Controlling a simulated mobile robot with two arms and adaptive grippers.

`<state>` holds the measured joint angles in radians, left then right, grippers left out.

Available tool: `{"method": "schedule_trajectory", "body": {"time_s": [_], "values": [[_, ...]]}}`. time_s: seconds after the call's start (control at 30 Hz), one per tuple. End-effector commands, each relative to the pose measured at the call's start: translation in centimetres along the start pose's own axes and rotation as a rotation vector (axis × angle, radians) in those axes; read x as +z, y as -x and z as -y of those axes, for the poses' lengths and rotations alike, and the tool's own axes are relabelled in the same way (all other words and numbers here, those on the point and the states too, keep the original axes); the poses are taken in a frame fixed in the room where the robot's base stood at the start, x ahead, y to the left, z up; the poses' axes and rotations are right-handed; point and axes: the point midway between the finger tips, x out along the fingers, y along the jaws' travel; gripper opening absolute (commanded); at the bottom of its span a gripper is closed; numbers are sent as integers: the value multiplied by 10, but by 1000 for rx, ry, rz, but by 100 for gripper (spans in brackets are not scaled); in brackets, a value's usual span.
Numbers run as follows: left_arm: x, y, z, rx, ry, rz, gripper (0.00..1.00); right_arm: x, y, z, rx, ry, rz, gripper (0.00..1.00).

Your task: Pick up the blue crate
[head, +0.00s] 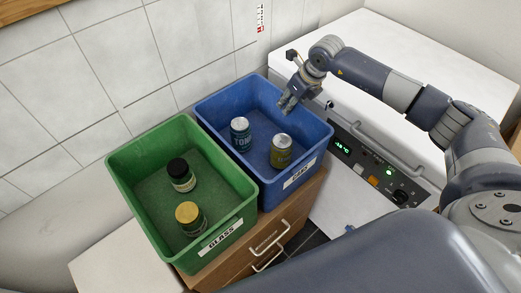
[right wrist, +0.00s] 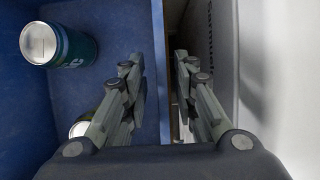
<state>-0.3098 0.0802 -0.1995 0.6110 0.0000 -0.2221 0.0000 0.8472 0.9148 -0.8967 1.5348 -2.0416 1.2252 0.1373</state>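The blue crate (head: 222,108) stands on a wooden cabinet, with a white label on its front wall. It holds a teal can (head: 240,135) and a yellow-green can (head: 281,152), both upright. My right gripper (head: 288,101) is at the crate's right wall. In the right wrist view the gripper (right wrist: 160,75) is open. Its left finger is over the crate's inside and its right finger is over the gap outside, with the crate's wall (right wrist: 158,40) between them. I cannot tell whether a finger touches the wall. My left gripper is not in view.
A green crate (head: 125,165) labelled GLASS stands close on the left, holding a black-lidded jar (head: 181,175) and a yellow-lidded jar (head: 190,218). A white appliance (head: 400,60) with a control panel stands close on the right. A tiled wall (head: 100,60) is behind.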

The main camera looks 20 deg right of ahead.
Motion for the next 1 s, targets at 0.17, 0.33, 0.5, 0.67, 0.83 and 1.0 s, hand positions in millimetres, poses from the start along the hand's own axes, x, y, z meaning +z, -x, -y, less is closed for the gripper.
{"method": "schedule_trajectory", "body": {"time_s": [0.17, 0.33, 0.5, 0.67, 0.83, 1.0], "values": [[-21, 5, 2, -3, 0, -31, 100, 2, -24, -1, 2, -1, -2, 27], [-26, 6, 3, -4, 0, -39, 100, 2, -31, 0, 0, -1, 0, 27], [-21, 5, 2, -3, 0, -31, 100, 2, -31, 0, 0, -1, 0, 24], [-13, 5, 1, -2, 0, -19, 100, 2, -31, 0, 0, -1, 0, 0], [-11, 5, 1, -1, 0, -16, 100, 2, -31, 0, 0, -1, 0, 0], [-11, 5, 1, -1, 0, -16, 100, 4, -29, 0, 1, -3, 6, 0]]}}
